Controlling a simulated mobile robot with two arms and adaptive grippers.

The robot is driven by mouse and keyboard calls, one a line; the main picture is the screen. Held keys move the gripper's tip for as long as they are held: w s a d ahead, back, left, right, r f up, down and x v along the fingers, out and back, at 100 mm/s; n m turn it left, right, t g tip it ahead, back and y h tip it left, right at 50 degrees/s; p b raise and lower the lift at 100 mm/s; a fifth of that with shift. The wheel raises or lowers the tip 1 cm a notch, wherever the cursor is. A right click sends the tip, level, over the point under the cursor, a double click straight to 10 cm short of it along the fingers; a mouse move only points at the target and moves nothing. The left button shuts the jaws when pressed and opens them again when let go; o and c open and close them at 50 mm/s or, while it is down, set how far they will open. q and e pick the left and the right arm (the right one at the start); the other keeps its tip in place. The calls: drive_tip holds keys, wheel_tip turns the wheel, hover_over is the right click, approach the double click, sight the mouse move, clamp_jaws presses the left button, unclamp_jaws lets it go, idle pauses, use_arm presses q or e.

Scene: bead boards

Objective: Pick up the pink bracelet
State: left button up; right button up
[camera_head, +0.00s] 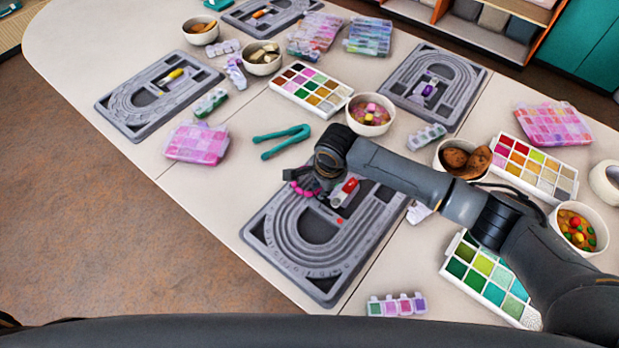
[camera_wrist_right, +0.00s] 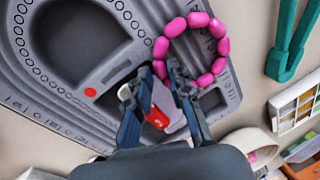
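The pink bracelet (camera_head: 303,189) is a ring of pink beads at the upper left part of the near grey bead board (camera_head: 276,232). In the right wrist view the bracelet (camera_wrist_right: 221,46) shows as a nearly whole ring beyond my fingers. My right gripper (camera_head: 322,190) is low over the board beside the bracelet; the arm partly hides it. In the wrist view its fingers (camera_wrist_right: 160,76) are apart, with a lower-left bead showing between the tips. The right finger overlaps the ring's lower edge; contact cannot be told. My left gripper is not in view.
A red-and-white item (camera_head: 345,192) lies on the board close to my right gripper. Teal tweezers (camera_head: 283,139) lie behind it. A bowl of beads (camera_head: 370,115) and a colour tray (camera_head: 311,90) stand farther back. Clear tabletop lies left of the board.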

drive_tip(key=shift+f, duration=0.2)
clamp_jaws()
drive_tip(key=shift+a+r, duration=0.1)
